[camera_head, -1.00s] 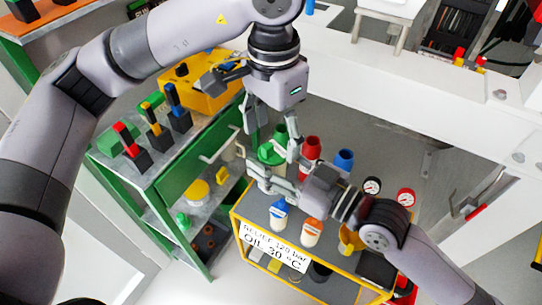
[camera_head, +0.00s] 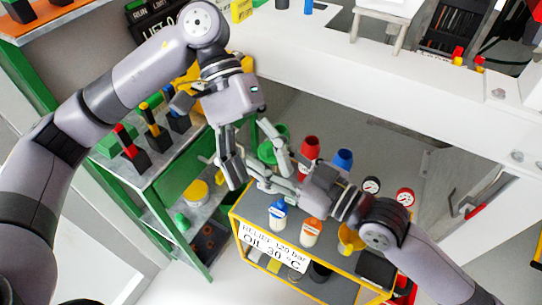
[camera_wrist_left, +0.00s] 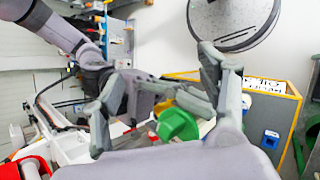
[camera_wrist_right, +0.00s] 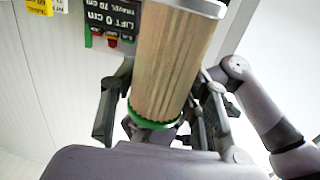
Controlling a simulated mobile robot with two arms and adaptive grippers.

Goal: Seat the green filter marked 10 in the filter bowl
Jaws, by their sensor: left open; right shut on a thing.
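The filter (camera_wrist_right: 172,62), a long tan pleated cylinder, stands between my right gripper's fingers (camera_wrist_right: 160,85) in the right wrist view. Its green end ring is near the palm and a pale metallic cap is at the far end. Its number is not visible. My right gripper is shut on it. In the head view, my left gripper (camera_head: 262,178) is open and empty, close beside the right gripper and overlapping it. A green rounded piece (camera_wrist_left: 178,125) shows between the left fingers in the left wrist view; I cannot tell what it is. I cannot identify the filter bowl.
A yellow-framed cart (camera_head: 238,222) carries a blue-capped bottle (camera_head: 278,214), an orange-capped bottle (camera_head: 311,232) and a yellow funnel (camera_head: 350,238). Red (camera_head: 309,148) and blue (camera_head: 343,160) containers stand behind. A green bench (camera_head: 180,185) is at left, a white beam (camera_head: 400,95) at right.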

